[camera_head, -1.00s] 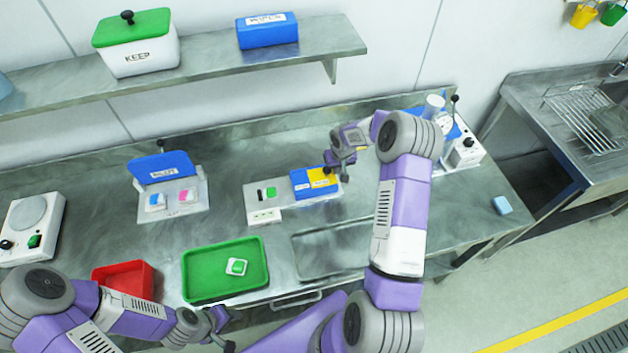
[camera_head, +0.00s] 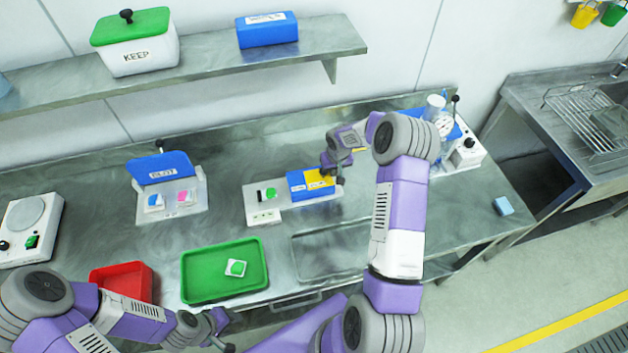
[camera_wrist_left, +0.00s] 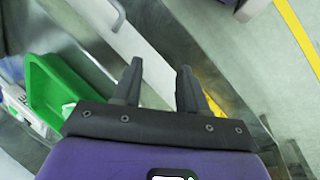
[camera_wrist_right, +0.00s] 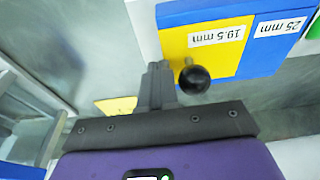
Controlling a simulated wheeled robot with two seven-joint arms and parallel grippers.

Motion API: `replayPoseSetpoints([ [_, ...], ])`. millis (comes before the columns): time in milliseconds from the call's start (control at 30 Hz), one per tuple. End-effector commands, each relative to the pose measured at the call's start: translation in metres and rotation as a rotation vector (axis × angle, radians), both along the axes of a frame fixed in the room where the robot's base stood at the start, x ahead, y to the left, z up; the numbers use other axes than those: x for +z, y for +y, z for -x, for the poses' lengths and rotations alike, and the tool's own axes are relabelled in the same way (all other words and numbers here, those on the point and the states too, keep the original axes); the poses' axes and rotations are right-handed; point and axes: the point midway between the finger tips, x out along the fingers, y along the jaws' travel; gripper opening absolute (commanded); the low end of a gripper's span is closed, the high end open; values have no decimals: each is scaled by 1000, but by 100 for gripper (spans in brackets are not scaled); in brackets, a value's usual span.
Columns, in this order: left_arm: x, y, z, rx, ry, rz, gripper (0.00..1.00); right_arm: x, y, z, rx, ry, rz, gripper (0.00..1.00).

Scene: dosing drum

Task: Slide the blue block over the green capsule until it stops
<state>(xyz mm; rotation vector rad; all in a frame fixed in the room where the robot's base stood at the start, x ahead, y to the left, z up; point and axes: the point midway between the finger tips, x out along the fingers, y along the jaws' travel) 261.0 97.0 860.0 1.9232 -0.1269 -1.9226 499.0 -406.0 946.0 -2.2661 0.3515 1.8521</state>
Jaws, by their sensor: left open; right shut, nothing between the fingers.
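The blue block (camera_head: 297,185), with a yellow section (camera_head: 318,180), lies on a white base at mid-bench. The green capsule (camera_head: 271,194) lies on that base, left of the block, with a small gap between them. In the right wrist view the block (camera_wrist_right: 275,55) shows labels "19.5 mm" and "25 mm" and a black knob (camera_wrist_right: 194,79). My right gripper (camera_wrist_right: 158,82) is shut and empty beside the knob, on the side away from the capsule; contact is unclear. It also shows in the head view (camera_head: 328,172). My left gripper (camera_wrist_left: 158,85) is open and empty, low in the head view (camera_head: 224,338).
A green tray (camera_head: 215,297) and a red bin (camera_head: 150,285) stand at the bench front. A stand with a blue panel (camera_head: 160,168) is at left-back. A dial device (camera_head: 466,148) stands at right. A recessed area (camera_head: 335,262) lies in front of the base.

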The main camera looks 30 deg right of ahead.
Motion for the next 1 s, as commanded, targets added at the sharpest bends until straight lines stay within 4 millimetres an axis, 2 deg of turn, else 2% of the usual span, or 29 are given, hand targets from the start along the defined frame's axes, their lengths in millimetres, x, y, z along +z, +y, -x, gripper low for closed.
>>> replayPoseSetpoints([
  [1000,-21,0,0,0,0,0,43,-1,45,-14,1,0,-1,0],
])
